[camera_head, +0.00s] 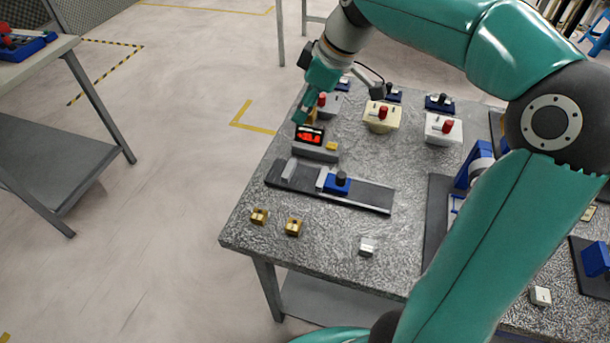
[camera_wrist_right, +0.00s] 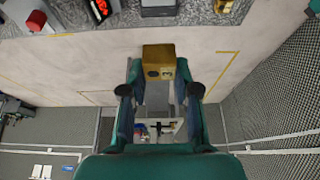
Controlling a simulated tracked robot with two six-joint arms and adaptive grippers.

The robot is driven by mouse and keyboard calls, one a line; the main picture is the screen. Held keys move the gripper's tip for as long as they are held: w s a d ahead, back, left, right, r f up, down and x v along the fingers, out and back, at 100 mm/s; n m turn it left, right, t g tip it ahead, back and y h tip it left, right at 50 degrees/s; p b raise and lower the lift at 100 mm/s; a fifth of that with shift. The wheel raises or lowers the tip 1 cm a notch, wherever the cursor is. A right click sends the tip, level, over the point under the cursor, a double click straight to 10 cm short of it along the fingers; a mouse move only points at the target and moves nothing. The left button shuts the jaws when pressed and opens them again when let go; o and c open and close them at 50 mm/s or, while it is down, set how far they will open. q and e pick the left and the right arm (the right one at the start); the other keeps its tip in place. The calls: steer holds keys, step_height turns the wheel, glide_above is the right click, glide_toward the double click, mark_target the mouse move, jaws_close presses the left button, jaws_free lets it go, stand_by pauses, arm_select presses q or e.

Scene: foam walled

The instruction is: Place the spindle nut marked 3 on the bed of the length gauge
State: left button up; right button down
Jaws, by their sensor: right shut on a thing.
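My right gripper (camera_head: 306,111) is shut on a brass block-like nut (camera_wrist_right: 158,68), held at the fingertips in the right wrist view with a 3 on its face. In the head view the gripper is near the table's far left edge, behind the readout; the nut is mostly hidden there. The length gauge has a long dark bed (camera_head: 368,196), a grey fixed jaw (camera_head: 289,169) at its left and a blue slider (camera_head: 337,184) with a black knob. The bed shows bare to the right of the slider. My left gripper is out of view.
A readout with red digits (camera_head: 310,136) stands just behind the gauge. Two brass nuts (camera_head: 259,216) (camera_head: 293,227) lie at the front left, and a small metal block (camera_head: 367,246) lies at the front. Boxes with red knobs (camera_head: 381,117) (camera_head: 444,128) stand behind.

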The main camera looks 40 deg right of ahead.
mark_target(300, 177)
step_height(300, 177, down, 18)
steer(key=shift+f, duration=0.2)
stand_by(0.4)
steer(key=shift+f+b, duration=0.15)
steer(key=shift+b, duration=0.25)
steer(key=c, duration=0.8)
jaws_free()
steer(key=shift+c, duration=0.2)
steer(key=shift+r, duration=0.2)
steer(key=v, duration=1.2)
